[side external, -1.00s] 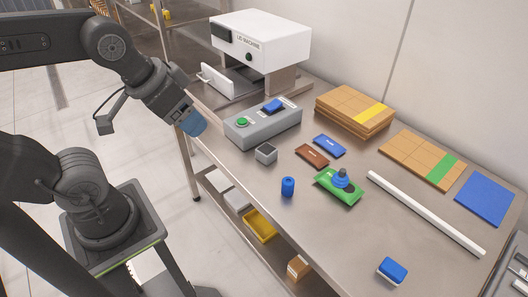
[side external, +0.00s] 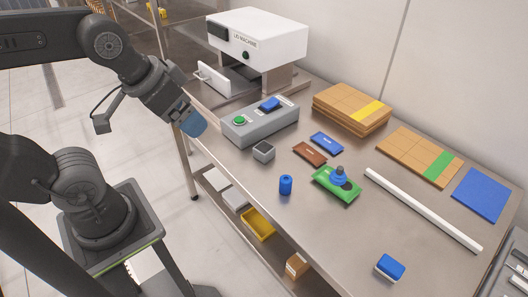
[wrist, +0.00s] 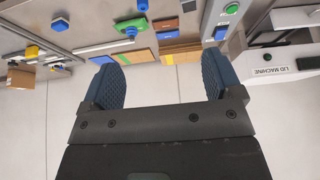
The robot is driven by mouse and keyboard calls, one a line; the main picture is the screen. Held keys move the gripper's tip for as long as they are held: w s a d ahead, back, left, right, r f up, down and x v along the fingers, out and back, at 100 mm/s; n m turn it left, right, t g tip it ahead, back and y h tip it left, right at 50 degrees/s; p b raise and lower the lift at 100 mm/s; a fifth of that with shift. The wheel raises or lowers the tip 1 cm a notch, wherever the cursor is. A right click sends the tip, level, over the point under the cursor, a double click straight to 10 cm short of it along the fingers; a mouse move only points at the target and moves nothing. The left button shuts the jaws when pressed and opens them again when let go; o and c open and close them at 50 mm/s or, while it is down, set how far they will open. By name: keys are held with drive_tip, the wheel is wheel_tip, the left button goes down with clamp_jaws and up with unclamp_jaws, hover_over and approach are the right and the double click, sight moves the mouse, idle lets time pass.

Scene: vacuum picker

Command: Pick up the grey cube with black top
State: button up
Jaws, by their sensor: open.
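The grey cube with black top (side external: 263,153) stands on the steel table near its front edge, in front of the grey control box. My gripper (side external: 194,123) is in the air to the left of the cube and above it, clear of the table's front edge. In the wrist view my gripper (wrist: 160,78) is open, its two blue fingers wide apart with nothing between them.
The control box (side external: 240,130) with green and blue buttons and the white lid machine (side external: 275,42) stand behind the cube. A blue cylinder (side external: 286,186), a brown packet (side external: 309,154) and a green block (side external: 325,190) lie to its right.

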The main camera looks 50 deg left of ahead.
drive_tip(key=w+a+n+g, duration=0.1)
drive_tip(key=w+n+g, duration=0.1)
drive_tip(key=w+n, duration=0.45)
drive_tip(key=n+g, duration=0.4)
drive_tip(key=n, duration=0.9)
hover_over(264, 147)
wheel_tip(264, 147, down, 16)
drive_tip(key=r, duration=0.1)
wheel_tip(264, 147, down, 14)
drive_tip(key=shift+r, duration=0.1)
drive_tip(key=c, duration=1)
